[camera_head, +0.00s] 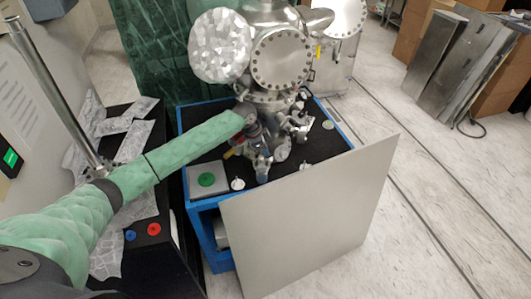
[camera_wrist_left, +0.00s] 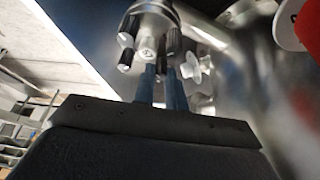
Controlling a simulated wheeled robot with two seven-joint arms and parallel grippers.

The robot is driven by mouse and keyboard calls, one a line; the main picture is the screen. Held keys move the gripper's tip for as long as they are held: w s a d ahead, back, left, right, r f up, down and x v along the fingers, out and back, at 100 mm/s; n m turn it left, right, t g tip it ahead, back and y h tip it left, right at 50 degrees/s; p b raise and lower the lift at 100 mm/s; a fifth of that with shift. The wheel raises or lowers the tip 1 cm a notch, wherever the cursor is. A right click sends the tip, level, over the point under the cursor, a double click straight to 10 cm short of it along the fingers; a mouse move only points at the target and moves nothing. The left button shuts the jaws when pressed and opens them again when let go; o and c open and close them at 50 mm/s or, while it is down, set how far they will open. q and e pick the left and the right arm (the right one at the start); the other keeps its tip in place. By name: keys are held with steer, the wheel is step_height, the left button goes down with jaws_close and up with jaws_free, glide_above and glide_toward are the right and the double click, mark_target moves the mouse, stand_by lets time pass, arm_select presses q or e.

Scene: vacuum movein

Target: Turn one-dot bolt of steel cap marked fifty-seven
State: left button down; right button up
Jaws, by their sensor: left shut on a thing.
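My left arm reaches in from the left in the head view, with the left gripper (camera_head: 262,163) low among the small steel fittings at the front of the vacuum chamber. In the left wrist view the two blue fingers of the left gripper (camera_wrist_left: 165,82) point up at the underside of a steel cap (camera_wrist_left: 160,12). They are close together, shut on a bolt of the cap that they largely hide. Several dark bolts with pale ends (camera_wrist_left: 147,48) ring the cap. I cannot read the cap's number or the dot count on the held bolt. My right gripper is in neither view.
The steel chamber (camera_head: 283,58) stands on a blue-framed cart (camera_head: 190,140) with a dark top. A large grey panel (camera_head: 310,215) leans at the cart's front right.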

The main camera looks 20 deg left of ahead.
arm_select(q)
steer(key=c, duration=1.4)
jaws_free()
steer(key=shift+c, duration=0.2)
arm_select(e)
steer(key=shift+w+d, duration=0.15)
arm_select(q)
steer(key=shift+a+r+b, duration=0.15)
steer(key=shift+r+b, duration=0.15)
steer(key=shift+b+v, duration=1.6)
steer(key=shift+v, duration=2)
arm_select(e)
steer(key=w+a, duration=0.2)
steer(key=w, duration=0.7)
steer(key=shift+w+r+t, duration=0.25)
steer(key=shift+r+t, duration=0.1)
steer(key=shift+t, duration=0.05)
